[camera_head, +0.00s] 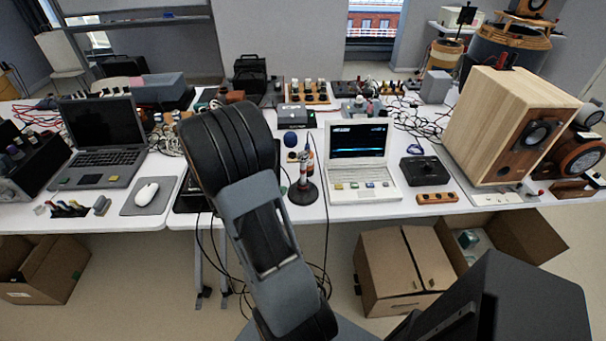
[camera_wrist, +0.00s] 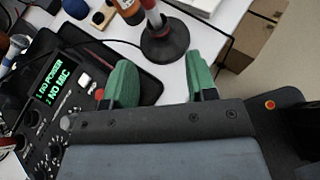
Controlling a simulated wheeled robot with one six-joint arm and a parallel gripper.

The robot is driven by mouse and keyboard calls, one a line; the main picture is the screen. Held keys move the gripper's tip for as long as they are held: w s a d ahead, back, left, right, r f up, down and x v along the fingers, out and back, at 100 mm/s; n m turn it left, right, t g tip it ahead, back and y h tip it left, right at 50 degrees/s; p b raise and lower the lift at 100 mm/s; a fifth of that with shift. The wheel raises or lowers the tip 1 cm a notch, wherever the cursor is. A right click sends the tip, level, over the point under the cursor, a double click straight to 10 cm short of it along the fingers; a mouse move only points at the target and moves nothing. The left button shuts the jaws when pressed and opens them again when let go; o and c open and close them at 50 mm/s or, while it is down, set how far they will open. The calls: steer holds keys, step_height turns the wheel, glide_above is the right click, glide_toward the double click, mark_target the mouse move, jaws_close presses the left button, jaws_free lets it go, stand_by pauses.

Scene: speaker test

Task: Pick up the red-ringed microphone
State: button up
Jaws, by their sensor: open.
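An upright slim microphone with a red band (camera_head: 304,172) stands on a round dark base (camera_head: 302,194) near the table's front edge, left of the white laptop. In the wrist view its red-and-pale lower shaft (camera_wrist: 153,20) and dark round base (camera_wrist: 166,44) show at the top; its upper end is cut off. My gripper (camera_wrist: 161,75) is open, with two green fingers spread apart and nothing between them. The base lies just beyond the fingertips in the picture, apart from them. In the head view my arm hides the gripper.
An orange item (camera_wrist: 130,10) and a blue round head (camera_wrist: 76,8) are close to the microphone. A white laptop (camera_head: 362,185) stands right of it.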

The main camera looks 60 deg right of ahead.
steer(key=n, duration=0.2)
glide_toward(303, 175)
steer(key=shift+h, duration=0.3)
steer(key=d+f, duration=0.3)
steer(key=d, duration=0.1)
steer(key=shift+s+d, duration=0.1)
steer(key=shift+s, duration=0.25)
steer(key=shift+t, duration=0.4)
steer(key=shift+p+x, duration=0.4)
steer(key=shift+x, duration=2.65)
steer(key=shift+w, duration=0.15)
steer(key=shift+c, duration=0.5)
jaws_close()
